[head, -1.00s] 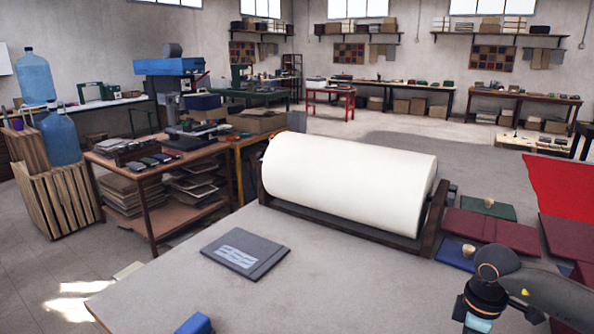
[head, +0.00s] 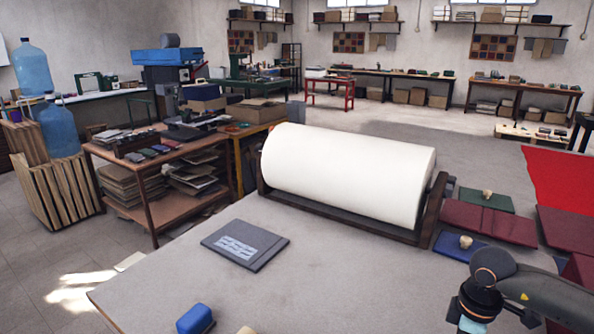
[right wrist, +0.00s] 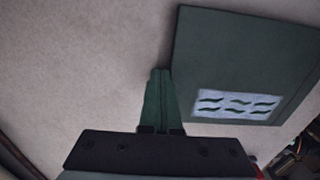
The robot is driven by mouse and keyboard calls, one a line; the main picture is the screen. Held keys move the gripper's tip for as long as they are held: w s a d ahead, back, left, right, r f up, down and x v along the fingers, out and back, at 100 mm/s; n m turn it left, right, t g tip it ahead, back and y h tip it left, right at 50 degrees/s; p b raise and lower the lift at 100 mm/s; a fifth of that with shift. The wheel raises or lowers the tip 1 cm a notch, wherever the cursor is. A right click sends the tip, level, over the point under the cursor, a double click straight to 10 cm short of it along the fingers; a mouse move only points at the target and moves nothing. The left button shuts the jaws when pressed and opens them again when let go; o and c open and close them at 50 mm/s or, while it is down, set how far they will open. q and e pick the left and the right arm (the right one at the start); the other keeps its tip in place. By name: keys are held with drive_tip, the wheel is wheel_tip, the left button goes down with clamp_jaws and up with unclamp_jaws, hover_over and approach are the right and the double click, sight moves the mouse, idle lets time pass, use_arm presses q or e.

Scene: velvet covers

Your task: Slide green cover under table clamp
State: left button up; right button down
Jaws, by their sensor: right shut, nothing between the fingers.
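A dark green cover (right wrist: 238,50) with a pale label of wavy marks lies flat on the grey table, upper right in the right wrist view. My right gripper (right wrist: 158,72) is shut and empty, its fingertips beside that cover's left edge; contact is unclear. In the head view its arm comes in at lower right and the fingers are cut off. A smaller green cover (head: 488,200) lies right of the white roller, with a wooden knob on it. I cannot make out a table clamp for certain. My left gripper is not in view.
A large white roller (head: 345,175) in a dark frame stands across the table. A grey board (head: 245,244) with a pale label lies on open tabletop. A blue block (head: 195,319) and a wooden knob (head: 246,330) sit at the front edge. Red covers (head: 490,221) lie at right.

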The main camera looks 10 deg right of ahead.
drive_tip(key=shift+s+a, duration=0.7)
drive_tip(key=shift+s, duration=0.2)
drive_tip(key=shift+s+a+p, duration=0.3)
drive_tip(key=shift+s+a, duration=0.25)
drive_tip(key=shift+s, duration=0.05)
drive_tip(key=r+p, duration=0.1)
drive_tip(key=r, duration=0.1)
drive_tip(key=r+p, duration=0.2)
drive_tip(key=shift+w+d+r, duration=0.15)
drive_tip(key=shift+w+r, duration=0.05)
drive_tip(key=shift+r, duration=0.1)
drive_tip(key=shift+w+d+r+p, duration=0.15)
drive_tip(key=shift+r+p, duration=0.6)
drive_tip(key=shift+r, duration=0.5)
